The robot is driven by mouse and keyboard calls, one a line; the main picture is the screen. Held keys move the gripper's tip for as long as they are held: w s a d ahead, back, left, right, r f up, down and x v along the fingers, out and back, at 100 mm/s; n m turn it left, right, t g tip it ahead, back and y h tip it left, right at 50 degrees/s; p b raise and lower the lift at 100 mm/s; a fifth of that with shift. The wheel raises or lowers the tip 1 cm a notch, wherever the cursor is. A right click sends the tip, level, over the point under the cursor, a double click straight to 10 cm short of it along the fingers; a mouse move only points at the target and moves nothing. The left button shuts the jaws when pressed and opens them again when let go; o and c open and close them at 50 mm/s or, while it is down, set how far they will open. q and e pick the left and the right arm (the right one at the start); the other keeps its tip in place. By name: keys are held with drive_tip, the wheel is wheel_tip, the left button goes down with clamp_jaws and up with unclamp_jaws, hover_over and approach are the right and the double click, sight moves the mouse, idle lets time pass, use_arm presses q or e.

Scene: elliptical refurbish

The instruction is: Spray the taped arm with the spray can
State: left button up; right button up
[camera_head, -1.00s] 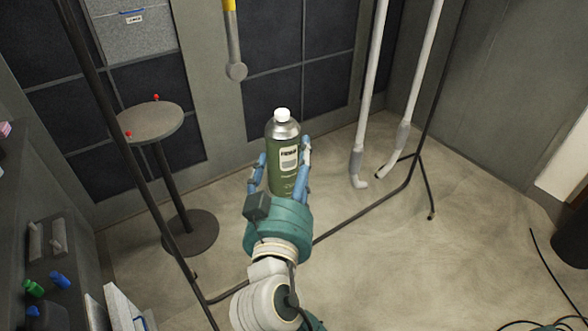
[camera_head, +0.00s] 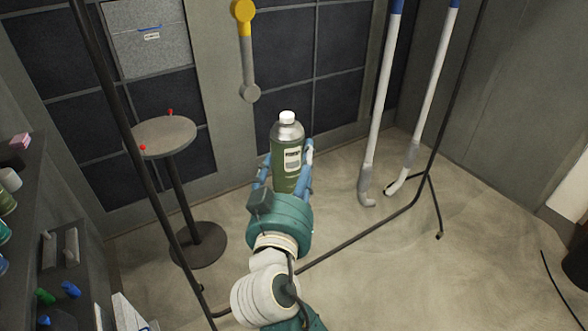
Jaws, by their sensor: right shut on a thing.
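My right gripper (camera_head: 284,182) is shut on a green spray can (camera_head: 291,163) with a silver shoulder and white cap. The can is upright, held in front of the hanging parts. A hanging arm piece (camera_head: 247,55), yellow at the top and grey at the lower end, hangs behind and up-left of the can, apart from it. Two long white hanging pieces with blue tops and grey-wrapped lower ends, the left one (camera_head: 380,100) and the right one (camera_head: 433,105), hang to the right of the can. I cannot tell which is the taped arm. My left gripper is not in view.
A dark rack frame (camera_head: 395,215) stands around my right arm, with a post at left. A round stand (camera_head: 165,137) with red knobs is to the left. A shelf (camera_head: 50,190) with bottles is at far left. The floor at right is mostly clear.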

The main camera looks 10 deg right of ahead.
sight(295, 126)
wheel_tip(295, 126, up, 10)
drive_tip(key=p, duration=0.5)
drive_tip(key=shift+f+p, duration=0.15)
drive_tip(key=shift+p, duration=0.2)
drive_tip(key=shift+f, duration=0.1)
wheel_tip(295, 126, down, 11)
drive_tip(key=b, duration=0.7)
drive_tip(key=shift+f+b, duration=0.1)
drive_tip(key=shift+b, duration=0.25)
drive_tip(key=shift+f, duration=0.5)
drive_tip(key=s+d+f+n+y+b, duration=0.2)
drive_tip(key=s+d+f+y, duration=0.1)
drive_tip(key=s+f, duration=0.4)
drive_tip(key=s+d+f+n+t+y+b, duration=0.1)
drive_tip(key=s+d+f, duration=0.4)
drive_tip(key=s, duration=0.6)
drive_tip(key=shift+f+n+y+b, duration=0.5)
drive_tip(key=shift+f+y+b, duration=0.2)
drive_tip(key=shift+f+y, duration=0.3)
